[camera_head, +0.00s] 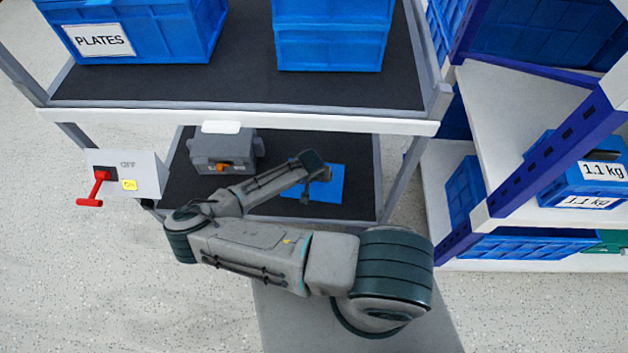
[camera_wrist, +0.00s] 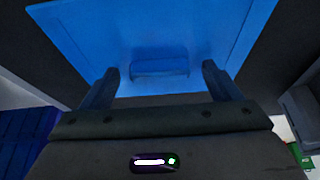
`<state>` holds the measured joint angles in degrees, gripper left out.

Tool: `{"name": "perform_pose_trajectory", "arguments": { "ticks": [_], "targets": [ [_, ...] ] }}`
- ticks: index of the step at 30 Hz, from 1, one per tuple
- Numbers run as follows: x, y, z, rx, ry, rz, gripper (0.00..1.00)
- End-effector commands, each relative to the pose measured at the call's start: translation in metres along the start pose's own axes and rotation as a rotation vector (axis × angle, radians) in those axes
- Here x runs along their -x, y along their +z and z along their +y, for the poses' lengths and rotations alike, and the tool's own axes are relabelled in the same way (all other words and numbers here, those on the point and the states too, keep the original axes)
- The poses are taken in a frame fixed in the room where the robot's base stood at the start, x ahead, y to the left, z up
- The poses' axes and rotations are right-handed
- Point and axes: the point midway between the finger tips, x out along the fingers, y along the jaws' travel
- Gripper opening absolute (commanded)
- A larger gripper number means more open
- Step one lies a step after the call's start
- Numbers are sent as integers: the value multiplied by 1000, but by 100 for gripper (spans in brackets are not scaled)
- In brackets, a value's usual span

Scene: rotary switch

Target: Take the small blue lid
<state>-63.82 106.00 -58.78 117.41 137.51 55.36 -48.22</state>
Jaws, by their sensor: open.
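The small blue lid (camera_head: 327,184) lies flat on the dark lower shelf of the cart, partly covered by my gripper (camera_head: 305,190). In the wrist view the lid (camera_wrist: 215,35) fills the upper picture, with a raised blue handle (camera_wrist: 160,64) near its middle. My gripper (camera_wrist: 160,85) is open, with one finger on each side of the handle in the picture. The handle stands in the gap between the fingertips; I cannot tell whether they touch the lid.
A grey box with an orange knob (camera_head: 222,153) stands on the lower shelf (camera_head: 270,204), left of the lid. The upper shelf's white edge (camera_head: 250,121) is above. A switch panel with a red lever (camera_head: 100,185) is at the left post. Blue bins (camera_head: 330,35) stand on top.

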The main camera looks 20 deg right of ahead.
Motion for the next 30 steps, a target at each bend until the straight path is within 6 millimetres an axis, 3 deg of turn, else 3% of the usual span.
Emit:
{"name": "perform_pose_trajectory", "arguments": {
  "ticks": [3,8,9,20,30],
  "targets": [
    [0,0,0,0,0,0,81],
    [0,0,0,0,0,0,36],
    [1,0,0,0,0,0,32],
    [10,-4,0,-2,-1,1,32],
    [66,-28,-1,-4,-3,2,32]
  ]
}}
